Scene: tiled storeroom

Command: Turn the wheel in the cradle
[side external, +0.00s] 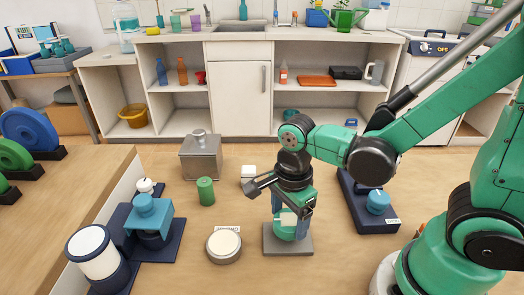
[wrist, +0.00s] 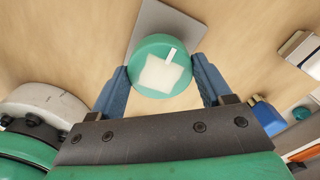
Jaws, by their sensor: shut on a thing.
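A green round piece, which looks like the wheel (wrist: 152,88), has a white patch and a short white bar on its face. It sits over a grey base plate (side external: 304,244), which also shows in the wrist view (wrist: 150,18). My gripper (side external: 289,222) points down over the plate, its blue fingers on either side of the green piece and shut on it. In the wrist view the fingers flank it left and right. The fingers partly hide the piece in the side view; I cannot make out a separate cradle under it.
A round white-topped disc (side external: 223,245) and green cylinder (side external: 206,191) stand left of my gripper. A dark blue base with a blue knob (side external: 378,202) is close on the right. Blue fixtures (side external: 150,215) stand further left. Upright wheels (side external: 30,130) stand on the left bench.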

